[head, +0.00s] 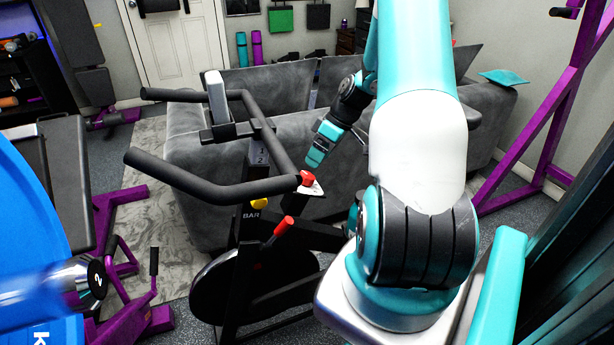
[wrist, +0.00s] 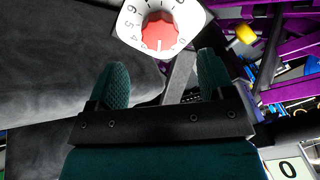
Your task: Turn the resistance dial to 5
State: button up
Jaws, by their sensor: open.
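The resistance dial (wrist: 160,30) is a red knob on a white plate ringed with dark numbers, at the top of the wrist view. A pale mark shows at the knob's lower edge; I cannot tell for sure which number it is at. In the head view, the red dial (head: 307,179) and part of its white plate show on the exercise bike, beside the handlebar. My gripper (wrist: 162,72) is open, its two teal fingers apart with nothing between them. The dial lies just beyond the fingertips, and no contact shows. In the head view, my gripper (head: 312,164) is close above the dial.
The black handlebar (head: 215,190) runs left of the dial. A red-tipped lever (head: 284,228) and a yellow knob (head: 259,203) are lower on the bike. A grey sofa (head: 195,150) stands behind. A purple rack (head: 535,150) is at the right.

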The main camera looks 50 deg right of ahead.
aim_at(308, 175)
jog(key=x, duration=0.6)
jog(key=shift+a+f, duration=0.2)
jog(key=shift+f, duration=0.1)
jog(key=c, duration=0.9)
